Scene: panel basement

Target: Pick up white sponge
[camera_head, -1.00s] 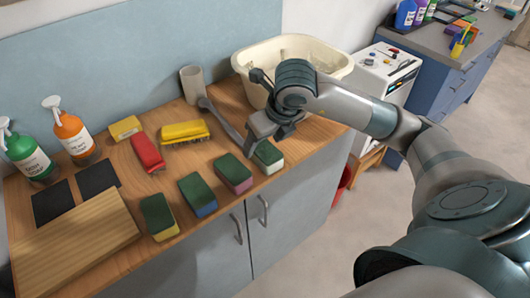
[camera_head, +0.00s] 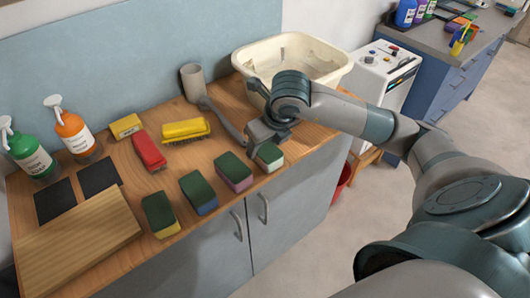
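The white sponge (camera_head: 270,161), pale with a green top, is at the right end of a row of green-topped sponges near the counter's front edge. My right gripper (camera_head: 266,143) is low at this sponge, with one finger at its left side. The gripper hides the sponge's back part. I cannot tell whether the fingers press on it or whether it has left the counter. My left gripper is not in view.
Beside it stand pink (camera_head: 233,173), blue (camera_head: 199,192) and yellow (camera_head: 160,215) sponges with green tops. Behind are a grey-handled brush (camera_head: 223,122), a yellow brush (camera_head: 184,130), a red brush (camera_head: 149,150) and a cream basin (camera_head: 328,70). A wooden board (camera_head: 75,250) lies left.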

